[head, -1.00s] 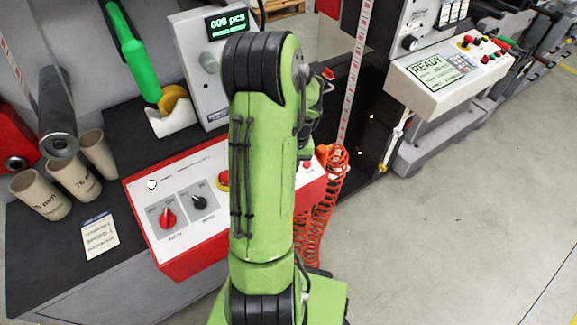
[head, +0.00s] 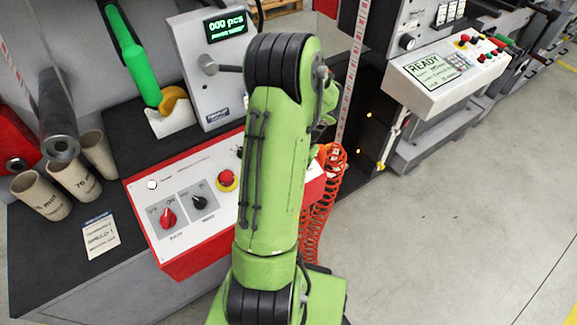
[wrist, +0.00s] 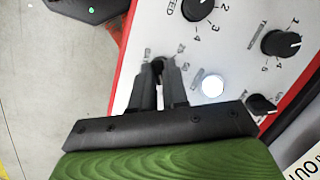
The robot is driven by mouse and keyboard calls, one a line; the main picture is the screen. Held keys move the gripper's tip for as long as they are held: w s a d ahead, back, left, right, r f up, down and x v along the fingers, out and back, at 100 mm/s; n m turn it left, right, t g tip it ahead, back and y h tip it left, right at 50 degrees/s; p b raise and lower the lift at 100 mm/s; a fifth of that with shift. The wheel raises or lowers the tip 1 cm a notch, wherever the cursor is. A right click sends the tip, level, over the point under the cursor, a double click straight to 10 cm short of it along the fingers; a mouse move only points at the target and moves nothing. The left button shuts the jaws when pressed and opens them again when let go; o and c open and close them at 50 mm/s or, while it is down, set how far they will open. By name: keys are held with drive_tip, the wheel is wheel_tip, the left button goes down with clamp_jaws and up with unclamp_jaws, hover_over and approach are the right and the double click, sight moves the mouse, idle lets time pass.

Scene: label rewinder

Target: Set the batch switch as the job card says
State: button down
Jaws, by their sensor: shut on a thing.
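My gripper (wrist: 159,72) shows in the wrist view, its dark fingers shut on a small black switch knob (wrist: 158,63) on the white panel. Small labels ring this knob, but I cannot read them surely. The fingers hide most of the knob, so its pointer does not show. In the head view my arm hides the gripper and that part of the red-edged control panel (head: 157,247). A white card with a blue head (head: 100,238), likely the job card, lies left of the panel; its print is too small to read surely.
The wrist view shows a speed knob (wrist: 197,7), another black dial (wrist: 281,43), a white lit button (wrist: 212,85) and a black selector (wrist: 262,104) near the fingers. The head view shows a red selector (head: 168,218), a black selector (head: 200,203) and a red stop button (head: 226,179).

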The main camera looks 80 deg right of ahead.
idle(0.4)
drive_tip(key=c, duration=1.1)
unclamp_jaws()
drive_tip(key=shift+c, duration=0.2)
drive_tip(key=p+v, duration=0.4)
drive_tip(key=v, duration=1.2)
drive_tip(key=shift+s+f, duration=0.1)
drive_tip(key=shift+f, duration=0.05)
